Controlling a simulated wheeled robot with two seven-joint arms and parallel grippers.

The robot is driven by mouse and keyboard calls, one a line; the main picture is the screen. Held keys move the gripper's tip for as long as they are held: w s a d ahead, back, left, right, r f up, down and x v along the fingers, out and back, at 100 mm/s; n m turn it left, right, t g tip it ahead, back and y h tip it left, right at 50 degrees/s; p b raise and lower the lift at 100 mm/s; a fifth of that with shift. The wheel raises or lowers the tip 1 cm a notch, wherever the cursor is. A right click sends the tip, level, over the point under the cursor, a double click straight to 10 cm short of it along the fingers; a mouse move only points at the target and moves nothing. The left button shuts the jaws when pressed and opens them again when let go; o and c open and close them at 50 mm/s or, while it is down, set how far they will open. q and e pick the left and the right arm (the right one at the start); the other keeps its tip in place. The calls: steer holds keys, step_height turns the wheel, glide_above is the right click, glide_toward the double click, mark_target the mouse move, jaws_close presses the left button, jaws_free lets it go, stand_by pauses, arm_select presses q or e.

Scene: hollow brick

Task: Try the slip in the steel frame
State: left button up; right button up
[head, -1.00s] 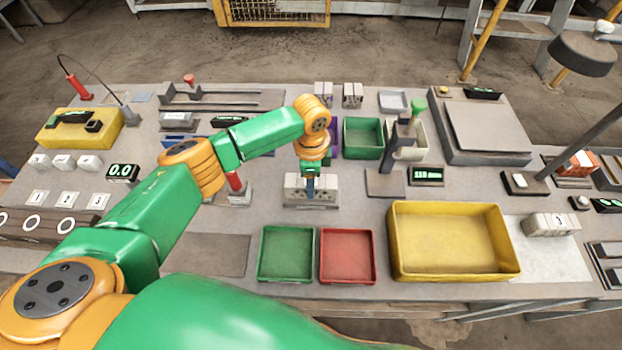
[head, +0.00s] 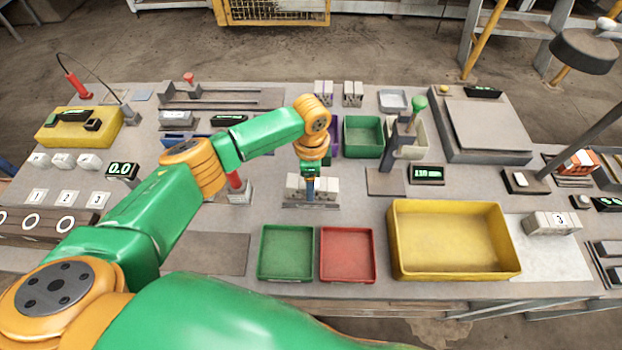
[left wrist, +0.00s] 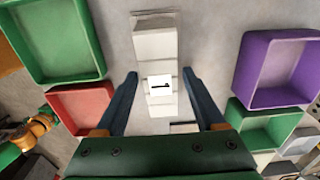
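My left gripper (head: 310,186) points straight down over a row of pale blocks (head: 326,188) on a grey base (head: 312,206) in the middle of the table. In the left wrist view the gripper (left wrist: 163,78) is open, with one finger on each side of the pale row (left wrist: 155,45) and a visible gap to it. A white face marked 1 (left wrist: 160,83) lies between the fingers. I cannot tell which part is the slip or the steel frame, or how deep the fingertips reach. My right gripper is not in view.
A green tray (head: 286,275), a red tray (head: 347,278) and a yellow bin (head: 450,275) stand in front. Behind are a green box (head: 363,150) and a green-knobbed lever post (head: 409,130). A red-handled device (head: 238,190) stands close on the left.

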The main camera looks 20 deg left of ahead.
arm_select(q)
steer(key=shift+o, duration=0.4)
steer(key=shift+r, duration=0.1)
step_height(320, 180, up, 7)
steer(key=shift+f+b, duration=0.1)
steer(key=shift+b, duration=0.5)
